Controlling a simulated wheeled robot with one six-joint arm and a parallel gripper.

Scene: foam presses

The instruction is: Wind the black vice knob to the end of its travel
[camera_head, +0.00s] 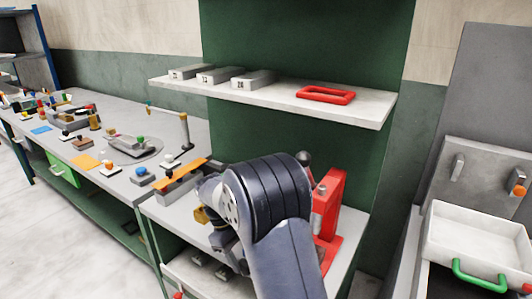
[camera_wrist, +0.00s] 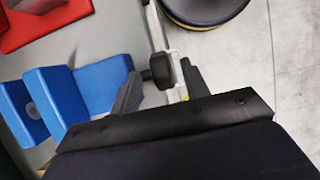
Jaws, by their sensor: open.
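The black vice knob (camera_wrist: 163,70) shows in the wrist view, near the table's edge. It appears to lie between my gripper's two dark fingers, with the gripper (camera_wrist: 161,76) open. I cannot tell whether either finger touches it. The blue vice (camera_wrist: 85,88) stands to the left of the knob, with its blocks apart. The left finger partly covers the space between vice and knob. In the head view my arm hides the vice and the knob, and the fingertips do not show clearly.
A red press (camera_head: 330,205) stands right of my arm in the head view; a red part (camera_wrist: 40,18) is beyond the vice in the wrist view. An orange-topped fixture (camera_head: 182,180) is left of my arm. A shelf (camera_head: 370,112) hangs behind. Open floor (camera_wrist: 285,80) lies beyond the table edge.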

